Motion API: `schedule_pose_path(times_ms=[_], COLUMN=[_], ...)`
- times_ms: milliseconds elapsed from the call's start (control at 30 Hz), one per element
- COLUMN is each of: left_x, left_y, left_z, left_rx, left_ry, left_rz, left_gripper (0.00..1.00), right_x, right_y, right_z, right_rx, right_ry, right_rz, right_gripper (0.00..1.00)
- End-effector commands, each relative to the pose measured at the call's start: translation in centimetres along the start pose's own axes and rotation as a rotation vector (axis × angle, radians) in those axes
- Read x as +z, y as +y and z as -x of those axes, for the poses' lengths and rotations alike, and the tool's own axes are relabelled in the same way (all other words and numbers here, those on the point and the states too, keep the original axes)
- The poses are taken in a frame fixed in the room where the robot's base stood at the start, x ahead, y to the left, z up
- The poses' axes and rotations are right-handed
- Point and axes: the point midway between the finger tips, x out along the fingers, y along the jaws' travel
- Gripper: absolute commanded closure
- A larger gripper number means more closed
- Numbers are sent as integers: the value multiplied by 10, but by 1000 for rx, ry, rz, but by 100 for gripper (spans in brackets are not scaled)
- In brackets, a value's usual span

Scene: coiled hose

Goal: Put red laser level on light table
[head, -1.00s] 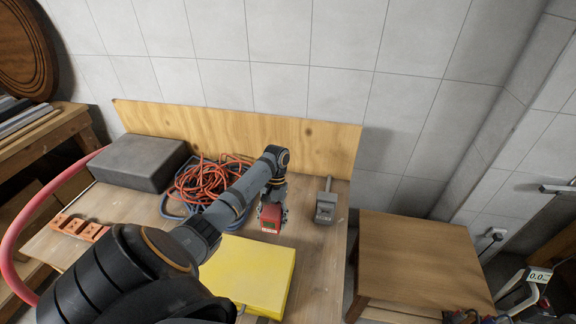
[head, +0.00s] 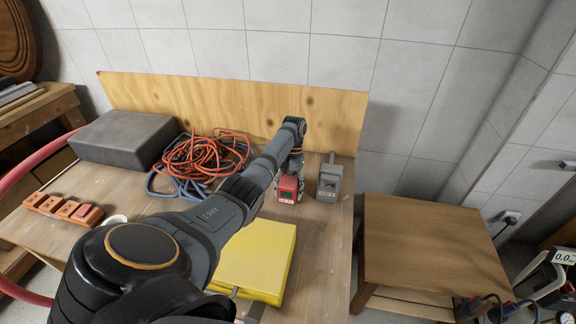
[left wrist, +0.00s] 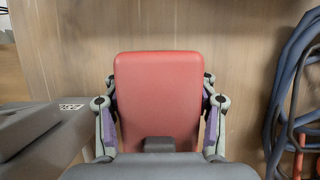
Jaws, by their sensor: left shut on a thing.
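The red laser level (head: 287,188) is a small red box with a dark window and a white label on its front. It is at the right part of the workbench, left of a grey tool. My left gripper (head: 291,181) is shut on it, with the arm reaching in from the left. In the left wrist view the red level (left wrist: 158,90) stands between the two fingers, which touch its sides. I cannot tell whether its base touches the bench. A smaller, plain wooden table (head: 420,240) stands to the right, with a bare top.
The workbench (head: 335,225) also holds a grey handled tool (head: 329,180) close beside the level, a yellow case (head: 258,262), an orange coiled hose (head: 205,157), a dark grey box (head: 125,137) and orange blocks (head: 62,207). A gap separates bench and table.

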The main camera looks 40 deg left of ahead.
Motion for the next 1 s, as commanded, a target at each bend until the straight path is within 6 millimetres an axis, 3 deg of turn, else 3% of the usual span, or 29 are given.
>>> schedule_pose_path(times_ms=[33,100,500,533,600,700,1000], left_x=[-3,-6,-8,-8,-8,-8,-7], left_y=[-1,-1,-1,-1,-1,-1,-1], left_z=[-13,-21,-27,-26,-26,-26,-24], left_rx=[-2,-2,-2,-2,-2,-2,-3], left_ry=[-8,-7,-5,-5,-6,-6,-5], left_rz=[2,2,1,1,1,1,1], left_gripper=[89,89,89,38,29,19,19], right_x=[0,0,-5,-5,-5,-5,-5], right_y=[0,0,0,0,0,0,0], right_z=[-4,-6,-7,-6,-6,-6,-5], right_rx=[0,1,1,1,1,1,0], right_ry=[1,1,9,9,9,8,7], right_rz=[0,0,0,0,0,0,0], right_gripper=[66,66,66,66,66,66,66])
